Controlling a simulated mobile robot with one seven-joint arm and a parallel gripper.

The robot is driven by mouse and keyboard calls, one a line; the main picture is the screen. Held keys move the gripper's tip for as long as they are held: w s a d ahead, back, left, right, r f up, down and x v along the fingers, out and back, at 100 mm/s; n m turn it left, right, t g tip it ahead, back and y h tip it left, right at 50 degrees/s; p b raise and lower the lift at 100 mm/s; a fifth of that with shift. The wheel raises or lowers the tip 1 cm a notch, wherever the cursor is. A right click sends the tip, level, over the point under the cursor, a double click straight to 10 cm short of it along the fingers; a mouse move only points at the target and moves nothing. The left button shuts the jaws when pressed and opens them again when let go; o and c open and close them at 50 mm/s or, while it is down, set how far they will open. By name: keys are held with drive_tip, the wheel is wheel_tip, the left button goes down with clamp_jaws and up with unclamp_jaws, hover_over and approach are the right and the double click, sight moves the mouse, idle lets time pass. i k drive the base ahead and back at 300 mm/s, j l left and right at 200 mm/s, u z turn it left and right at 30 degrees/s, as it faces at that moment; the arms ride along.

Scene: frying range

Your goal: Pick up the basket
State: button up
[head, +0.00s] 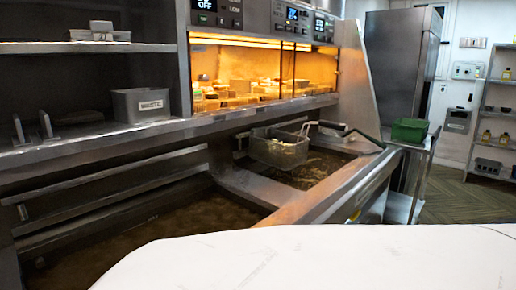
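A wire fry basket (279,150) is at the far fryer vat (232,183), near its back left corner. Its upper part shows above the rim. The lower part of the basket is hard to make out. My gripper is not in view.
The nearer vat (150,235) holds brown oil. A grey labelled bin (141,105) stands on the ledge behind it. A lit warming cabinet (240,75) is behind the basket. A green container (409,130) stands on a side table.

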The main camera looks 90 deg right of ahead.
sight(285, 150)
drive_tip(key=z, duration=2.8)
drive_tip(key=l+u, duration=0.1)
drive_tip(key=u, duration=0.25)
drive_tip(key=i+l+u, duration=0.1)
drive_tip(key=u, duration=0.25)
drive_tip(key=i+l+u, duration=0.1)
drive_tip(key=l+u, duration=0.15)
drive_tip(key=l, duration=0.25)
drive_tip(key=l+u, duration=0.25)
drive_tip(key=l, duration=0.3)
drive_tip(key=l+u, duration=0.2)
drive_tip(key=l, duration=0.85)
drive_tip(key=l+u, duration=0.1)
drive_tip(key=l, duration=2.05)
